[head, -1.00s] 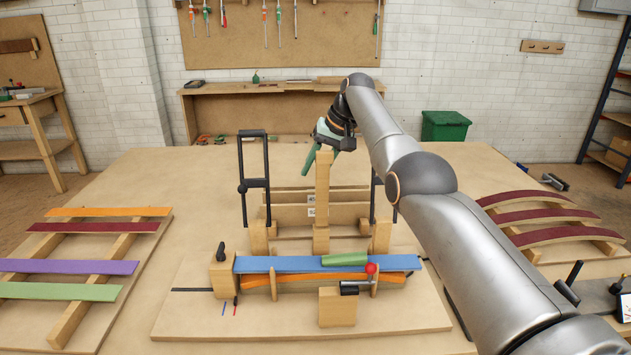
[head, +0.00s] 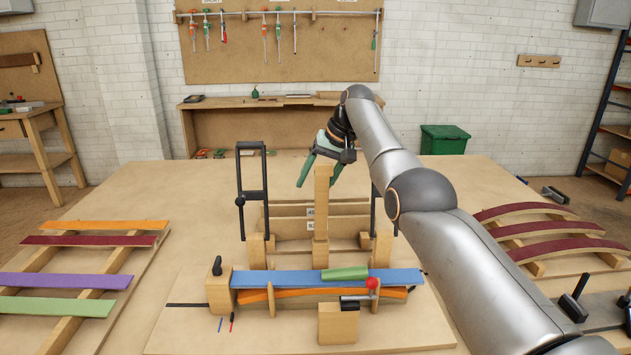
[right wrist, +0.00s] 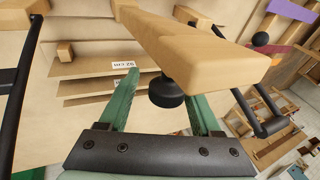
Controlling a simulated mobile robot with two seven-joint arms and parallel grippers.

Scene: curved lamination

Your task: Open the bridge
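A light wooden beam (head: 321,205) stands out above the jig in the middle of the table; it may be the bridge. In the right wrist view the beam (right wrist: 190,45) crosses above my fingers, with a black round knob (right wrist: 166,92) under it. My right gripper (head: 318,178) is at the beam's far upper end, its green fingers apart. In the right wrist view the gripper (right wrist: 160,105) has the knob between its open fingers; I cannot tell whether they touch it. My left gripper is out of view.
Black upright handles (head: 253,190) flank the beam; the right one is partly behind my arm. Strip racks stand left (head: 85,260) and right (head: 545,235).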

